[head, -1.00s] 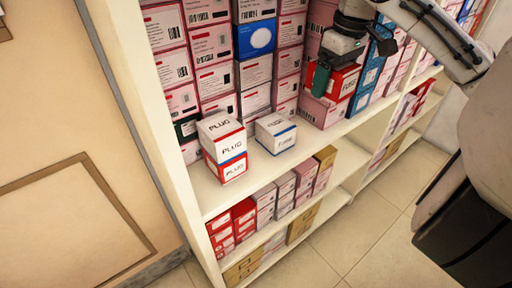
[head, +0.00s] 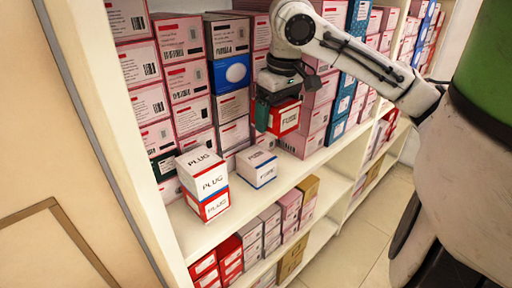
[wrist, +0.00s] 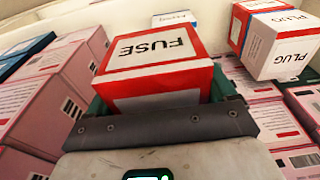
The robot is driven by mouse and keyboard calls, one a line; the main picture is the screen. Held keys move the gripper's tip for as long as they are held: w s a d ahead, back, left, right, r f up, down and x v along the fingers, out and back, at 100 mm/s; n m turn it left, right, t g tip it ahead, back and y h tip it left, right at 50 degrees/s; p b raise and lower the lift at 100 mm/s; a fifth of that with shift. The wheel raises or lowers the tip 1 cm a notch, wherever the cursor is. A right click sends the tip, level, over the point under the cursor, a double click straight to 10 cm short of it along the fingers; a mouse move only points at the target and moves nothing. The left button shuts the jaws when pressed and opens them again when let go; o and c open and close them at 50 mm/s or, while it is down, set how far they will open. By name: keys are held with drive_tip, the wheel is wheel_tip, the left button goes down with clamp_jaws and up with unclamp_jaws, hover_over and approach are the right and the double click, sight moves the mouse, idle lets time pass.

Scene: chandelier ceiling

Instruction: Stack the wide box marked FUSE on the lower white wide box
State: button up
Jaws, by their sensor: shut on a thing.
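My gripper (head: 274,108) is shut on a red and white box marked FUSE (head: 289,120), held in the air in front of the pink stacks. In the wrist view, this FUSE box (wrist: 158,52) sits between my jaws, its white lettered face showing. The lower white box with a blue band (head: 257,168), also lettered, stands alone on the shelf, below and left of the held box in the head view. Its top is clear. It also shows in the wrist view (wrist: 174,19), beyond the held box. The gap between the two boxes is hard to judge.
A white and blue PLUG box (head: 204,175) rests on a red and white PLUG box (head: 209,206), close left of the lower white box. Pink box stacks (head: 190,97) stand behind. The shelf's front edge (head: 302,166) is near; a side panel (head: 110,140) bounds the left.

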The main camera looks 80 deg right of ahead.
drive_tip(key=b, duration=0.1)
hover_over(255, 154)
drive_tip(key=f, duration=0.5)
drive_tip(key=shift+s+a+f, duration=0.25)
drive_tip(key=shift+s, duration=0.05)
drive_tip(key=shift+w+f+b, duration=0.15)
drive_tip(key=shift+f+b, duration=0.4)
drive_tip(key=shift+f, duration=1.05)
drive_tip(key=shift+f, duration=0.1)
drive_tip(key=o, duration=0.9)
drive_tip(key=r+p, duration=0.1)
drive_tip(key=r, duration=0.3)
drive_tip(key=s+r+p, duration=0.1)
drive_tip(key=r, duration=0.3)
drive_tip(key=r+p, duration=0.1)
drive_tip(key=r, duration=0.3)
drive_tip(key=shift+s+a, duration=0.15)
drive_tip(key=shift+a, duration=0.2)
